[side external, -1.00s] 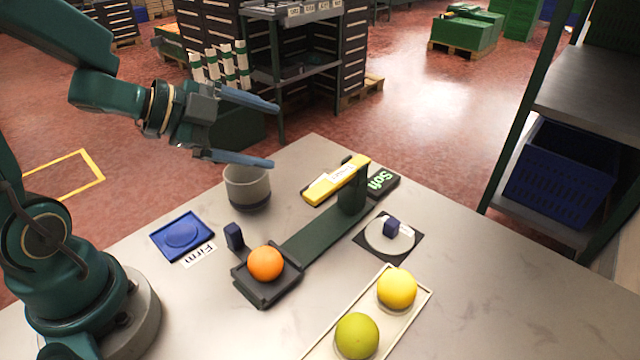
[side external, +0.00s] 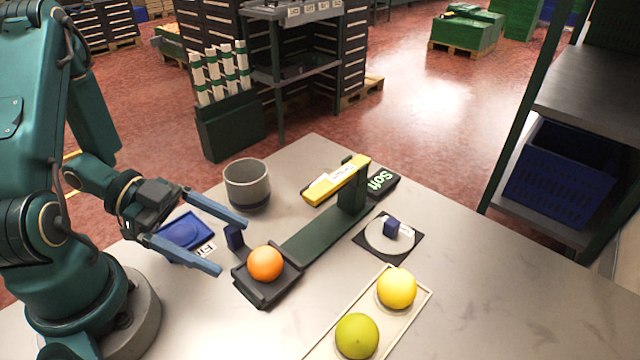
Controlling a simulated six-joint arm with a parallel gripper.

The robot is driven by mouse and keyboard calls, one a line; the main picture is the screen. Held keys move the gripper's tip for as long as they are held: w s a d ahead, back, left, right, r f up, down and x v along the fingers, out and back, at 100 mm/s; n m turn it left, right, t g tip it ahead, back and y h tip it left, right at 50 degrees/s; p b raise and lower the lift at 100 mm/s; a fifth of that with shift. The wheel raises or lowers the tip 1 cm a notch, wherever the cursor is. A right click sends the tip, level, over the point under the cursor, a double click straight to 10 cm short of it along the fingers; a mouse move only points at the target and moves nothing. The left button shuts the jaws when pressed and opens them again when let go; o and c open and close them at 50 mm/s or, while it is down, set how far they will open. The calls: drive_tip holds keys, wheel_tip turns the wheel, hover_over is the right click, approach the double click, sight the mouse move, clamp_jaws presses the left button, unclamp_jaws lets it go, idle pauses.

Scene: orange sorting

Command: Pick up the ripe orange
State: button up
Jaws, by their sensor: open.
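An orange fruit (side external: 265,263) sits on the dark square pan (side external: 263,292) at the near end of a dark green device. My gripper (side external: 234,247) is open and empty to the left of the orange fruit. Its two blue fingers point right, toward the pan, and appear apart from the fruit. A yellow fruit (side external: 397,288) and a yellow-green fruit (side external: 357,335) lie in a pale shallow tray (side external: 312,347) at the front right.
A small dark blue block (side external: 234,236) stands by the fingers. A blue square pad (side external: 203,226) lies partly behind my gripper. A grey cup (side external: 247,184) stands behind. A yellow bar (side external: 337,181), "Soft" sign (side external: 382,182) and round plate with a blue block (side external: 378,240) are farther right.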

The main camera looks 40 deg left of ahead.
sight(254, 253)
drive_tip(key=shift+x, duration=3.7)
drive_tip(key=shift+w+a+r, duration=0.1)
drive_tip(key=shift+w, duration=0.1)
drive_tip(key=c, duration=1.4)
drive_tip(key=shift+c, duration=0.2)
drive_tip(key=shift+r, duration=0.1)
